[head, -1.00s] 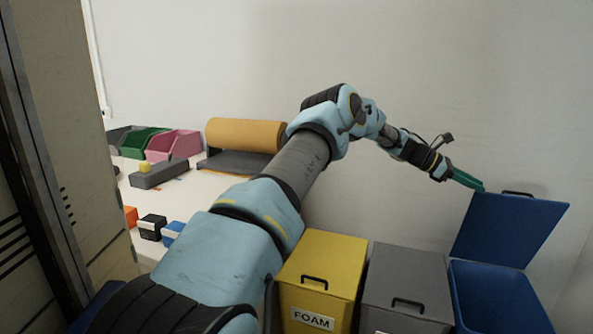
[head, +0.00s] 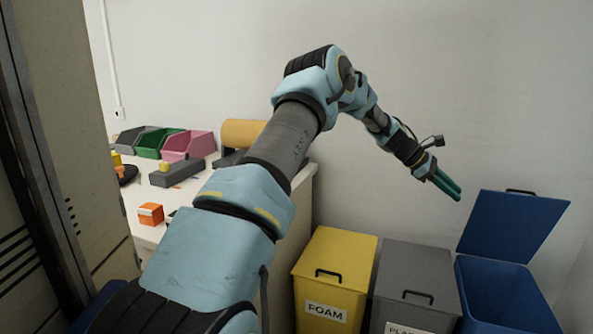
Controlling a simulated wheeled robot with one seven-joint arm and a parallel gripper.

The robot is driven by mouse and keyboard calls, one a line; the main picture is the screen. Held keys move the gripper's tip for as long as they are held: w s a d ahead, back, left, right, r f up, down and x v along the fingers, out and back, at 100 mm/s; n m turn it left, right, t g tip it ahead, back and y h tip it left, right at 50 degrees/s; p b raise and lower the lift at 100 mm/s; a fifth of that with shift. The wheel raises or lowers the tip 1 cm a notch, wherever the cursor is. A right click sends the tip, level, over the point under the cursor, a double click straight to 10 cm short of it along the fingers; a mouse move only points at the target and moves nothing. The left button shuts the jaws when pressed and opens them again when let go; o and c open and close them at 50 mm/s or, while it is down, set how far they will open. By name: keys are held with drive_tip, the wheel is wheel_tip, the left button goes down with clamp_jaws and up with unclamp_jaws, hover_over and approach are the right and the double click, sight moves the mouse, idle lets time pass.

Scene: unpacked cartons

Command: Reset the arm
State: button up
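My arm reaches up across the middle of the head view and bends down to the right. My gripper (head: 449,186) is at its end, with two green fingers pointing down and right. It hangs in the air in front of the wall, up and left of the blue bin's raised lid. The fingers lie close together from this side, so the gap between them is unclear. I see nothing held at the tips.
A blue bin (head: 503,309) stands open at right, beside a closed grey bin (head: 418,272) and a closed yellow bin (head: 337,258) labelled FOAM. The table (head: 152,190) at left holds an orange box (head: 151,214), coloured trays and a yellow-brown roll (head: 241,132).

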drive_tip(key=s+a+r+m+t+y+p, duration=0.2)
drive_tip(key=s+a+m+y, duration=0.1)
drive_tip(key=a, duration=1.1)
drive_tip(key=s+a+r+m+t+y+p, duration=0.1)
drive_tip(key=s+a+r+m+y+p, duration=0.15)
drive_tip(key=a, duration=1.15)
drive_tip(key=s+a+m+y+p, duration=0.1)
drive_tip(key=s+a+m+y, duration=0.1)
drive_tip(key=s+a, duration=0.6)
drive_tip(key=s+a+r+m+t+y+p, duration=0.1)
drive_tip(key=s+a+m, duration=0.3)
drive_tip(key=s+a, duration=0.4)
drive_tip(key=a+y+p, duration=0.1)
drive_tip(key=a, duration=0.4)
drive_tip(key=shift+a+r+t+y, duration=0.25)
drive_tip(key=shift+a+t+y, duration=0.05)
drive_tip(key=shift+a+y, duration=0.1)
drive_tip(key=shift+o, duration=0.2)
